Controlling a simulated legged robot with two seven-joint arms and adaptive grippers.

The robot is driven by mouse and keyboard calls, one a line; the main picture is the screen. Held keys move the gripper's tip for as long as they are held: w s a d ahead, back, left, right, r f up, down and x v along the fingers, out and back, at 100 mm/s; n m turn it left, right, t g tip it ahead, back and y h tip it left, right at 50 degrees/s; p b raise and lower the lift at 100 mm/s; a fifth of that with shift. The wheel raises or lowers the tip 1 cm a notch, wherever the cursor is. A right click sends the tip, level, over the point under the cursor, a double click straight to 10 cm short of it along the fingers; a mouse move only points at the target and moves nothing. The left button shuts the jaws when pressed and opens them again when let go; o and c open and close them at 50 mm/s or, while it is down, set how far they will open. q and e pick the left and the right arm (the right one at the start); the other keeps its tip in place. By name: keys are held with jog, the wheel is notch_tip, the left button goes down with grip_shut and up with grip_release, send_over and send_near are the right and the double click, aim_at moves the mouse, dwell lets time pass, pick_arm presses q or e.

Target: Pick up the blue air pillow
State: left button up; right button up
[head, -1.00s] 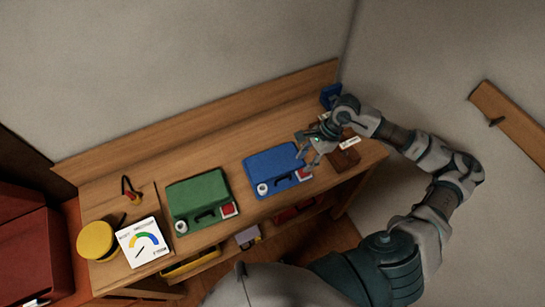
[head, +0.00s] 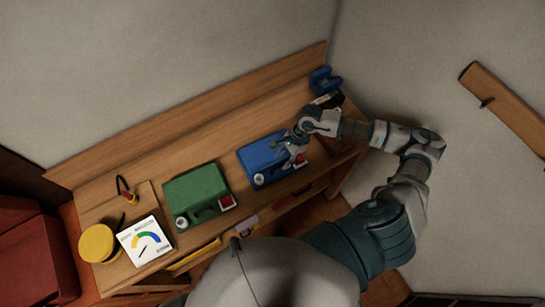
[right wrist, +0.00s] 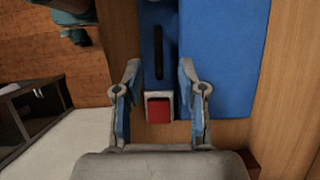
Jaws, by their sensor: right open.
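A blue case-like block (head: 254,160) lies on the wooden bench, partly hidden by my right gripper (head: 284,147). A smaller blue object (head: 324,80) stands at the bench's back right corner. I cannot tell which of them is the blue air pillow. In the right wrist view, the blue block (right wrist: 225,50) lies below and ahead of my right gripper (right wrist: 159,72). The gripper is open and empty. Its fingers are on either side of a black bar (right wrist: 158,50) and a red square in a white frame (right wrist: 159,108). Contact cannot be made out. My left gripper is out of view.
A green case (head: 195,192) lies left of the blue block. A white gauge card (head: 145,240) and a yellow round object (head: 97,244) are further left. A dark item with a white label (head: 327,99) lies at the right end. A low backboard (head: 190,113) edges the bench.

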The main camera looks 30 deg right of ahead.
aim_at(281, 165)
jog(key=p+x, duration=0.1)
jog(key=x, duration=0.3)
jog(key=shift+a+f, duration=0.15)
jog(key=shift+f, duration=0.1)
jog(key=shift+s+f, duration=0.2)
jog(key=shift+f, duration=0.15)
jog(key=shift+c, duration=0.2)
grip_shut()
jog(key=shift+w, duration=0.1)
jog(key=shift+w+r, duration=0.1)
jog(key=shift+r, duration=0.05)
